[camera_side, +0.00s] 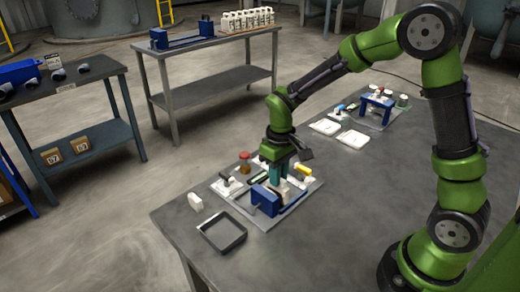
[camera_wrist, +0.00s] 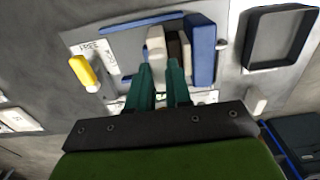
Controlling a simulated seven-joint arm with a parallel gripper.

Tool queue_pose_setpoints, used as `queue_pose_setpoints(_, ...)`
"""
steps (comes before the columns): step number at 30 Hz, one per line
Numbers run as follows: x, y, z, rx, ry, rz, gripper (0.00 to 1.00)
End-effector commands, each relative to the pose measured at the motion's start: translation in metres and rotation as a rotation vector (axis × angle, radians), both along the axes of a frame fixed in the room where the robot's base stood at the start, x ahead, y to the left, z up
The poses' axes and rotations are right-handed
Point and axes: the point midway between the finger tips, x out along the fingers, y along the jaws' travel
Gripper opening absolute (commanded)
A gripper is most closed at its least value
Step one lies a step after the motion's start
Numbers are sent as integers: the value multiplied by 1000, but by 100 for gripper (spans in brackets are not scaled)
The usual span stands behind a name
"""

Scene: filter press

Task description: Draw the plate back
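The small filter press stands on a light board near the bench's left end. In the wrist view it shows a thick blue end block (camera_wrist: 202,48), a dark brown plate (camera_wrist: 180,46) beside it and a white plate (camera_wrist: 156,42). The blue block also shows in the side view (camera_side: 265,200). My gripper (camera_wrist: 160,66) has two teal fingers pointing down at the press, with a gap between them. The fingertips are at the white plate's near end, one towards each side; I cannot tell whether they touch it. In the side view my gripper (camera_side: 277,173) hides part of the plates.
A yellow-handled item (camera_wrist: 82,72) lies beside a "FREE" label (camera_wrist: 93,50). A black open tray (camera_side: 222,232) and a small white block (camera_side: 195,201) are left of the board. A red-capped jar (camera_side: 244,162) stands behind. The bench's front right is clear.

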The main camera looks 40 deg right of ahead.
Motion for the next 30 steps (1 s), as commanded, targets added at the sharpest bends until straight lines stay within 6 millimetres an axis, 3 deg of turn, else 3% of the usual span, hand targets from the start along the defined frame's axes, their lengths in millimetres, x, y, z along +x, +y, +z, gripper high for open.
queue_pose_setpoints(9,0,-1,0,0,-1,-1,0)
queue_pose_setpoints(17,0,-36,1,-1,-1,-3,0)
queue_pose_setpoints(26,0,-41,1,-4,-2,-1,0)
queue_pose_setpoints(27,0,-42,1,-5,-3,-1,23)
queue_pose_setpoints(30,0,-42,1,-5,-3,-2,39)
